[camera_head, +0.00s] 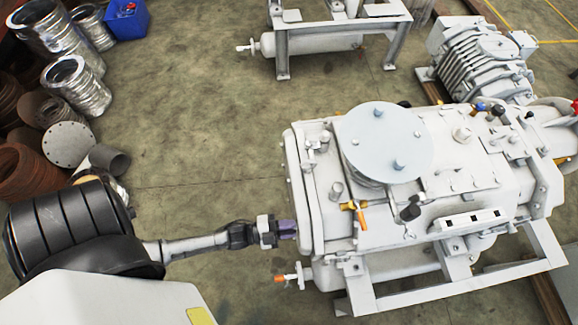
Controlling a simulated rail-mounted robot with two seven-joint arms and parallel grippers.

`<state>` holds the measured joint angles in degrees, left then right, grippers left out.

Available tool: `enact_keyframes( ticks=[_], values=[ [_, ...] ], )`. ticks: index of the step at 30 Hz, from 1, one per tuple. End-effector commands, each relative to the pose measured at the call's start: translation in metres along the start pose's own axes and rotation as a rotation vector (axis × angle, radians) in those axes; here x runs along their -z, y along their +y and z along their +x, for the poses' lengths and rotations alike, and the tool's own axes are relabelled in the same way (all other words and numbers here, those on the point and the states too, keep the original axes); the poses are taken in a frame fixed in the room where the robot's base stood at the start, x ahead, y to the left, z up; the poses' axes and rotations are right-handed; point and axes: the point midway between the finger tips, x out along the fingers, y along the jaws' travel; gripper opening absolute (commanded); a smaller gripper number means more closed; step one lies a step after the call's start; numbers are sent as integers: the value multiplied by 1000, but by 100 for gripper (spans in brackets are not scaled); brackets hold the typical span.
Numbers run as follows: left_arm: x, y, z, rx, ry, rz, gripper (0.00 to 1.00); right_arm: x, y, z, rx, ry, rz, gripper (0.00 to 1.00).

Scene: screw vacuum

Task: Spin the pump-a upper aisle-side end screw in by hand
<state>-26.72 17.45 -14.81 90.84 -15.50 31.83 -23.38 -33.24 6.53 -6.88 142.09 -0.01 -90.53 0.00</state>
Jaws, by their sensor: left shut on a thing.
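The pump (455,185) is a large white machine on a white frame, right of centre. Its end plate (303,185) faces left, toward my arm. My left arm comes in from the lower left, and my left gripper (286,229) is right at the lower part of this end plate. It is shut on a small purple piece at the plate, which I take for the end screw; the screw's own shape is mostly hidden by the fingers. I cannot tell how deep it sits. My right gripper is not in view.
Metal ducts (75,85), rusty rings and a blue bin (127,18) stand at the upper left. A second white frame (340,35) stands at the back. The floor between is clear.

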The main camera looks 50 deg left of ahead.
Motion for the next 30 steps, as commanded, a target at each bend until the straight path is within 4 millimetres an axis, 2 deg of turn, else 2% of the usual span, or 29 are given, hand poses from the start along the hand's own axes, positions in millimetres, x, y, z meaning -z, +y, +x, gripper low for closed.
enact_keyframes(
  ticks=[10,11,18,26,30],
  values=[
    [1,-1,0,2,4,1,0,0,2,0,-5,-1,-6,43],
    [1,-1,0,2,4,1,22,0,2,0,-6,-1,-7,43],
    [1,0,0,1,2,0,45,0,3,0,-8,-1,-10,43],
    [0,0,-1,0,0,0,45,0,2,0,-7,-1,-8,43],
    [0,0,-13,-1,-1,0,45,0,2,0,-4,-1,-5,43]
  ],
)
